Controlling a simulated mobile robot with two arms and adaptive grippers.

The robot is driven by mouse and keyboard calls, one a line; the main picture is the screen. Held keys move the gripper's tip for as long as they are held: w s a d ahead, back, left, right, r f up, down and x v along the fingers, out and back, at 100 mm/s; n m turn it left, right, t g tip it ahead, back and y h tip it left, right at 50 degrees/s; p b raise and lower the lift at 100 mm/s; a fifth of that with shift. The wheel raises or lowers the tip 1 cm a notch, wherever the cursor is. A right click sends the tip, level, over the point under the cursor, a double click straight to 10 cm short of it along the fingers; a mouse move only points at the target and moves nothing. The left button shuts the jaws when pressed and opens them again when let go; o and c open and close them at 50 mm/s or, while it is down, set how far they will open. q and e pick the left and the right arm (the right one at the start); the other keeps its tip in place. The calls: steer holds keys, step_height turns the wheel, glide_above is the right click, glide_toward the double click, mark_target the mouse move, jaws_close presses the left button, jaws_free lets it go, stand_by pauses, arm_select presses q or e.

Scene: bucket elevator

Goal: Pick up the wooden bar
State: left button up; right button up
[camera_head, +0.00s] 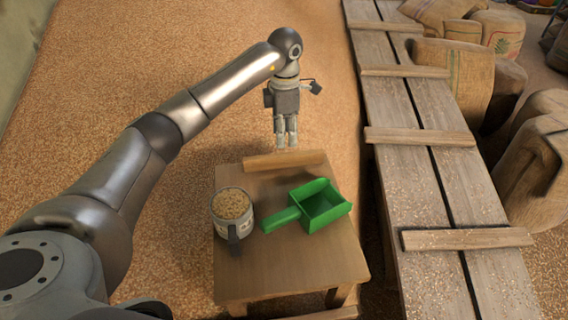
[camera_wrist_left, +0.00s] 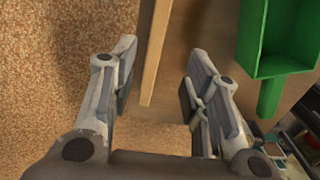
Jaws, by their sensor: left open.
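The wooden bar (camera_head: 284,160) is a light brown stick lying along the far edge of a small wooden table (camera_head: 290,262). My left gripper (camera_head: 287,146) is open and empty, fingers pointing down, just beyond the bar's far side in the head view. In the left wrist view the bar (camera_wrist_left: 157,50) runs up the picture, with its near end showing between and ahead of the two open fingers (camera_wrist_left: 158,82). I cannot tell the exact height of the fingers above the bar. My right gripper is not in view.
On the table are a metal mug (camera_head: 233,215) full of grain and a green scoop (camera_head: 318,205), close to the bar. Grain (camera_head: 180,270) covers the floor around. A plank walkway (camera_head: 420,130) and several sacks (camera_head: 450,80) stand at the right.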

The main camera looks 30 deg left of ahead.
mark_target(284, 154)
arm_select(q)
steer(key=f, duration=0.6)
steer(key=f+p, duration=0.1)
steer(key=f, duration=0.2)
steer(key=shift+w+a+f, duration=0.2)
steer(key=shift+w+f, duration=0.05)
steer(key=shift+f, duration=0.1)
steer(key=shift+r, duration=0.1)
jaws_close()
